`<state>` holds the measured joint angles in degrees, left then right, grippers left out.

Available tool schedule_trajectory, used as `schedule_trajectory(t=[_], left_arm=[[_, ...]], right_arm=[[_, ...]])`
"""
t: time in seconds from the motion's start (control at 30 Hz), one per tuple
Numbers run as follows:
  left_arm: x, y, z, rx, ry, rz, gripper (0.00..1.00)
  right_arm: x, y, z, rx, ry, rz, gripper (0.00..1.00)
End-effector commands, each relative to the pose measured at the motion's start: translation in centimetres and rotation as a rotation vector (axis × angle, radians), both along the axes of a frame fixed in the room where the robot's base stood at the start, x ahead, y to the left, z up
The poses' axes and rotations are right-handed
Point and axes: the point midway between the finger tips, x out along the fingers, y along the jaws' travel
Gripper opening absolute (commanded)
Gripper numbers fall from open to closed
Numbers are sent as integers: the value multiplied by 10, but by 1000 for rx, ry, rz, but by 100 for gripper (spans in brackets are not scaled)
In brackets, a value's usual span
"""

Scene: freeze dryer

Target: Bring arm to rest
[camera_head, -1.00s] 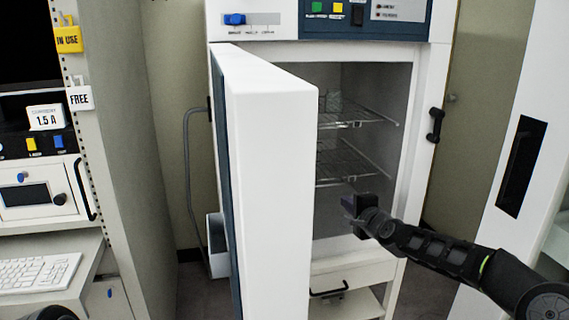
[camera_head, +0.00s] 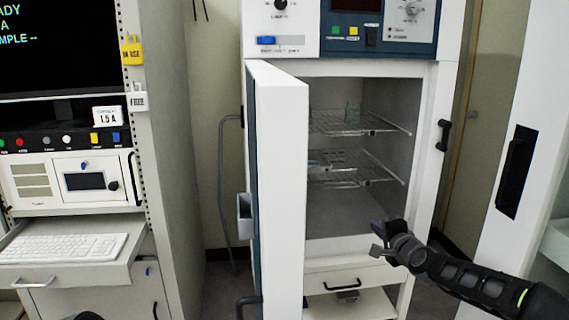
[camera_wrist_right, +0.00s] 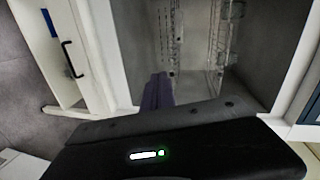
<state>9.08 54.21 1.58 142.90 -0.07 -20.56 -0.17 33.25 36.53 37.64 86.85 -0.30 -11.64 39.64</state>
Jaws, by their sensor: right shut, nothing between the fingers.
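My right gripper (camera_head: 384,238) is in front of the lower part of the freeze dryer's (camera_head: 425,150) open chamber, its arm coming in from the lower right. It is shut and empty. In the right wrist view its dark finger (camera_wrist_right: 157,92) shows against the chamber opening. The freeze dryer's white door (camera_head: 285,190) stands open toward me, left of the gripper and apart from it.
An instrument rack (camera_head: 175,150) with a keyboard (camera_head: 65,247) on a pulled-out tray stands at the left. A drawer (camera_head: 350,279) is below the chamber. A white cabinet (camera_head: 535,110) with a dark handle stands at the right, close to my right arm.

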Motion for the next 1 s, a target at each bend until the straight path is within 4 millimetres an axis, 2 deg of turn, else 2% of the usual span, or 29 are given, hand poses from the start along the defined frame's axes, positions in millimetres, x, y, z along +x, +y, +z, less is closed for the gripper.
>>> schedule_trajectory(t=[0.17, 0.37, 0.47, 0.57, 0.67, 0.77, 0.8, 0.87, 0.9, 0.97, 1.0], left_arm=[[-1, 0, 0, 0, 2, 0, 33], [-1, 0, 5, 0, 2, 0, 33], [-1, 0, 10, 0, 3, 1, 33], [-1, 0, 19, 0, 3, 1, 33], [-1, 0, 31, -1, 3, 2, 33], [-1, 0, 44, -1, 3, 2, 33], [-1, -1, 50, -1, 3, 2, 33], [-1, -1, 58, -1, 3, 2, 33], [-1, -1, 64, -1, 3, 2, 33], [-1, -1, 73, -2, 3, 3, 33], [-1, -1, 79, -2, 3, 3, 33]], right_arm=[[-13, 11, -38, -107, 41, 42, 0], [-40, 34, -100, -226, 124, 120, 0], [-61, 51, -136, -291, 176, 179, 0], [-97, 76, -183, -367, 251, 269, 0], [-151, 105, -234, -448, 342, 391, 0], [-216, 132, -278, -518, 434, 524, 0], [-244, 141, -293, -543, 469, 579, 0], [-289, 153, -311, -574, 525, 663, 0], [-321, 160, -321, -590, 564, 719, 0], [-367, 167, -331, -610, 618, 797, 0], [-396, 171, -335, -619, 654, 846, 0]])
